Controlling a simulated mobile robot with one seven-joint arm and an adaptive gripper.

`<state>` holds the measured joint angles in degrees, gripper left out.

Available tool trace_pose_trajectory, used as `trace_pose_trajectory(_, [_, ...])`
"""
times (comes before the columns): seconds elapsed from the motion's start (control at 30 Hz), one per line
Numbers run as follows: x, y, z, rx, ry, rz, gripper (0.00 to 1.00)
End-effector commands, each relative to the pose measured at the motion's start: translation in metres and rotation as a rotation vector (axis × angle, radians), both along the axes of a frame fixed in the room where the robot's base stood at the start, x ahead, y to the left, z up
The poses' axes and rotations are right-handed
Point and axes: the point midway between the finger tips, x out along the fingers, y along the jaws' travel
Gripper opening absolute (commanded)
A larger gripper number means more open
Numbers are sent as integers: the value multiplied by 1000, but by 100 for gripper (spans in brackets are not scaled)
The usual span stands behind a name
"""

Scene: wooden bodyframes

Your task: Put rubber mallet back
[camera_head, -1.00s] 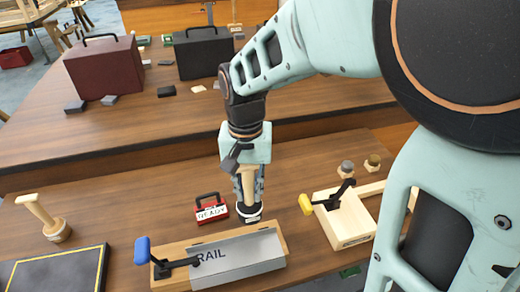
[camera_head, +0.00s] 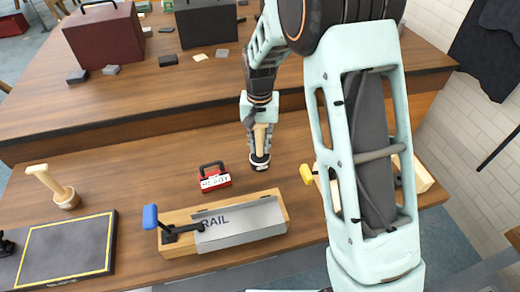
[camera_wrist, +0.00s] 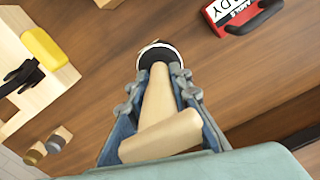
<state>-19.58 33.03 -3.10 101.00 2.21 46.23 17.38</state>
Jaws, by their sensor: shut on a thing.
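My gripper (camera_head: 259,140) points down over the front bench, with its fingers shut around the wooden handle of what looks like the rubber mallet (camera_wrist: 158,88). Its dark round end with a white band (camera_head: 259,163) points down, right of the red READY box (camera_head: 215,180). A second pale wooden piece crosses between the fingers in the wrist view. I cannot tell whether the dark end touches the bench.
A rail block (camera_head: 240,223) with a blue-handled clamp lies in front. A yellow-handled clamp (camera_head: 306,174) is at right, partly behind my arm. A wooden post on a round base (camera_head: 67,198) and a dark framed mat (camera_head: 66,252) are at left. Bench (camera_head: 120,165) is clear between.

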Motion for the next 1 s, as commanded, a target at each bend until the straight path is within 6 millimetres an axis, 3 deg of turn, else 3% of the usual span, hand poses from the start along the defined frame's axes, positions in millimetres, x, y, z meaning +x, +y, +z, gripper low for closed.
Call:
trace_pose_trajectory(0.3, [4, -1, -35, 0, 2, -1, 0])
trace_pose_trajectory(0.67, [5, 0, -40, 0, 0, 0, 0])
trace_pose_trajectory(0.7, [4, -1, -41, 0, 1, 0, 20])
trace_pose_trajectory(0.8, [4, -1, -40, 0, 1, 0, 31])
trace_pose_trajectory(0.87, [4, -1, -39, 0, 1, 0, 36])
trace_pose_trajectory(1.0, [4, -1, -39, 0, 1, 0, 36])
